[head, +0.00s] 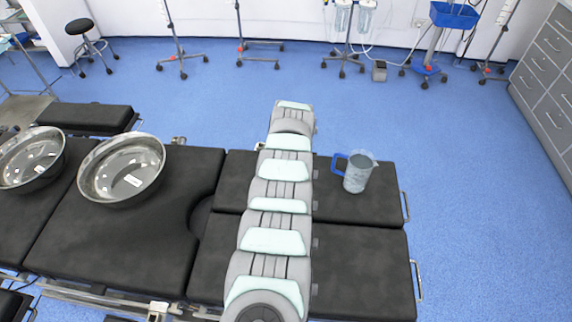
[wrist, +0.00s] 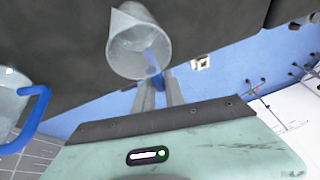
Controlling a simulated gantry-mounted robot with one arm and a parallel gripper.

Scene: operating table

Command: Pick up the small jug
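A clear jug (wrist: 140,45) with a blue handle (wrist: 156,80) shows in the wrist view just beyond my gripper (wrist: 159,88). It looks like the smaller of two jugs; my arm hides it in the head view. My two fingers are apart, with the blue handle at or between their tips. I cannot tell whether they touch it. The other clear jug (head: 359,172), also blue-handled, stands on the black operating table (head: 385,205) in the head view. It is cut off at the left edge of the wrist view (wrist: 8,100).
Two steel bowls (head: 123,168) (head: 32,158) stand on the table's left part in the head view. My arm spans the table's middle. Drip stands (head: 178,55) and a grey drawer cabinet (head: 545,70) line the far side. Blue floor is open on the right.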

